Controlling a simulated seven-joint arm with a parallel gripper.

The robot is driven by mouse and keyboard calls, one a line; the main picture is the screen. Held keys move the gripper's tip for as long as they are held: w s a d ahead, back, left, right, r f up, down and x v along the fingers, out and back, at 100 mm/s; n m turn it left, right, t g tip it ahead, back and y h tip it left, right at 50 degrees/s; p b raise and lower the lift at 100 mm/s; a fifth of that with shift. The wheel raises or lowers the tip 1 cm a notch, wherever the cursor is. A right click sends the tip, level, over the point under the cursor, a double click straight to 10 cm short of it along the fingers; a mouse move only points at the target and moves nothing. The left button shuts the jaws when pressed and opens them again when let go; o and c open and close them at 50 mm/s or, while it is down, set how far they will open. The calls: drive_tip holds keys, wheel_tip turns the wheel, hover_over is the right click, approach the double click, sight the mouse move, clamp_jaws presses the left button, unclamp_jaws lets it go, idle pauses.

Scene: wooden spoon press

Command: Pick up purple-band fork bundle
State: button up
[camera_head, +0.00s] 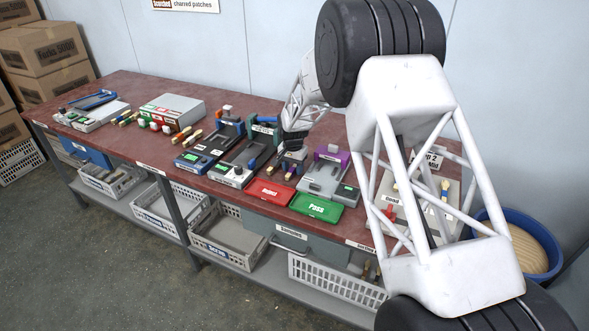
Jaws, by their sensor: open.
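My gripper (291,151) hangs over the middle of the red-brown bench, small and dark at the end of my white lattice arm. Its jaws are open. Just under it lie small wooden pieces with dark parts (289,174), close to the fingertips; I cannot tell whether they touch. More wooden bundles (188,135) with coloured ends lie further left. I cannot make out which bundle bears a purple band at this size. A purple block (338,156) stands on a grey fixture (322,178) right of the gripper.
A red Reject tray (269,192) and a green Pass tray (318,208) lie at the bench's front edge. Blue and green fixtures (208,151) stand left of the gripper. My arm hides part of the right end. Crates (225,239) sit on the lower shelf.

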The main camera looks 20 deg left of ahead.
sight(293, 168)
clamp_jaws()
idle(0.3)
wheel_tip(293, 168, up, 10)
idle(0.9)
idle(0.4)
